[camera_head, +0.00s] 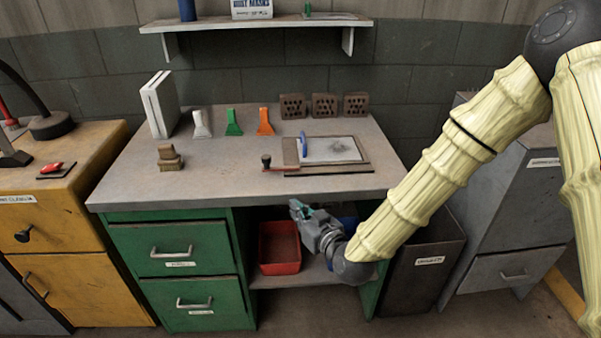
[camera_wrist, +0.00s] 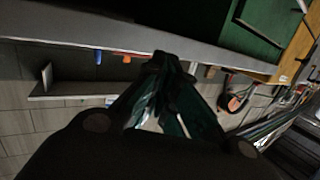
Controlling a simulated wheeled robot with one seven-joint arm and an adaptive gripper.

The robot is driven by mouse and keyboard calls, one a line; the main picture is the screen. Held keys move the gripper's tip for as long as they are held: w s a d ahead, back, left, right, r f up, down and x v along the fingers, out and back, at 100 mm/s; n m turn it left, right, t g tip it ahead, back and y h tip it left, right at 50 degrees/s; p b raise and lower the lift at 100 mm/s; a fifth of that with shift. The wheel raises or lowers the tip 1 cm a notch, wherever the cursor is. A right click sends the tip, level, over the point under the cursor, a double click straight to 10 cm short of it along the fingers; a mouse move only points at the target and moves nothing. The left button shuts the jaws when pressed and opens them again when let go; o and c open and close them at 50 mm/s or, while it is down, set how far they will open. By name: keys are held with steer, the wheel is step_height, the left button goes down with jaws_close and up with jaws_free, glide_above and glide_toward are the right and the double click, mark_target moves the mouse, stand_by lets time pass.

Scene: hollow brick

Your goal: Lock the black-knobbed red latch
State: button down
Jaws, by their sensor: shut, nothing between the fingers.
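The red latch (camera_head: 285,169) with its black knob (camera_head: 266,160) lies at the front left edge of a brown board (camera_head: 353,170) on the workbench. The knob stands upright at the latch's left end. A grey plate (camera_head: 330,150) with a blue handle (camera_head: 304,144) sits on the board. My gripper (camera_head: 296,207) is shut and empty, in front of the bench and below its top edge, apart from the latch. In the wrist view my fingers (camera_wrist: 165,65) point toward the bench edge. I cannot make out the latch there.
The grey benchtop (camera_head: 230,185) has free room at its front. A brown block (camera_head: 169,157), white, green and orange scrapers (camera_head: 265,122) and several hollow bricks (camera_head: 324,106) stand further back. A red bin (camera_head: 280,250) sits under the bench beside green drawers (camera_head: 180,250).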

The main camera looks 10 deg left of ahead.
step_height(320, 180, up, 6)
steer(key=w+t+y, duration=0.1)
steer(key=shift+a+n+t, duration=0.25)
steer(key=shift+n+t, duration=0.05)
steer(key=shift+w+d+r, duration=0.1)
steer(key=shift+w, duration=0.1)
steer(key=p+x, duration=0.1)
steer(key=x, duration=1.3)
steer(key=shift+p, duration=0.4)
